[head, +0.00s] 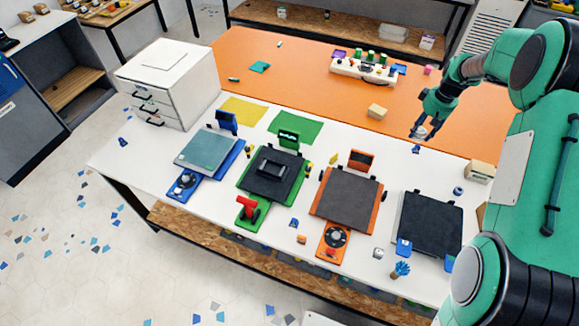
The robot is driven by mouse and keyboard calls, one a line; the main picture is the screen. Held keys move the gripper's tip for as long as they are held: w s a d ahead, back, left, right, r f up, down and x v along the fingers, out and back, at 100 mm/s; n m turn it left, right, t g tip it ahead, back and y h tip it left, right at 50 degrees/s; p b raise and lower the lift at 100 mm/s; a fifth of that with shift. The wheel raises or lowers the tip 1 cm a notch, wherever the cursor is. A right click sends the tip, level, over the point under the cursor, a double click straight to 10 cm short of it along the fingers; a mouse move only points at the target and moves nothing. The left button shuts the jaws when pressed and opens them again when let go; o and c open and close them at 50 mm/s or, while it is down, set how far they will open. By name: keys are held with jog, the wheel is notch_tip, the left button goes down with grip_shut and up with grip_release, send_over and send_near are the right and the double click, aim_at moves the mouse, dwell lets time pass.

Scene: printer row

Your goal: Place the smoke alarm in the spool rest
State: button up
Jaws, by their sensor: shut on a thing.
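My gripper (424,126) hangs at the right, above the near edge of the orange mat. It is shut on a small pale rounded thing, which looks like the smoke alarm (421,132); the fingers partly cover it. I cannot pick out the spool rest for certain. A row of printers stands on the white table: a blue one (209,152), a green one (272,173), an orange one (346,192) and a black one (430,224). The blue one has a round grey part (184,184) on its front, and the orange one has a dark disc (334,237).
A white drawer unit (165,83) stands at the left. A white rack (362,72) with coloured parts is at the back. A tan block (377,112) lies left of my gripper, and a beige box (479,171) stands at the right. Much of the orange mat (300,85) is clear.

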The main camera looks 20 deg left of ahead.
jog(key=s+a+n, duration=0.4)
jog(key=s+a, duration=0.5)
jog(key=a, duration=0.4)
jog(key=s+a+n, duration=0.4)
jog(key=s+a, duration=0.4)
jog(key=a, duration=0.5)
jog(key=s+a+n+g, duration=0.1)
jog(key=s+a+n, duration=0.3)
jog(key=s+a, duration=0.5)
jog(key=s+a+n+g, duration=0.1)
jog(key=s+a+n, duration=0.3)
jog(key=s, duration=0.8)
jog(key=shift+m+t, duration=0.3)
jog(key=shift+m, duration=0.1)
jog(key=shift+s+a+f, duration=0.1)
jog(key=shift+a+f, duration=0.05)
jog(key=shift+f, duration=1.15)
jog(key=shift+a+f, duration=0.15)
jog(key=shift+f, duration=1.15)
jog(key=shift+a, duration=0.1)
jog(key=w+a, duration=0.3)
jog(key=w, duration=0.1)
jog(key=w+a+f, duration=0.1)
jog(key=w+a, duration=0.6)
jog(key=w, duration=0.1)
jog(key=shift+a+f, duration=0.2)
jog(key=shift+f, duration=0.1)
jog(key=shift+c, duration=0.2)
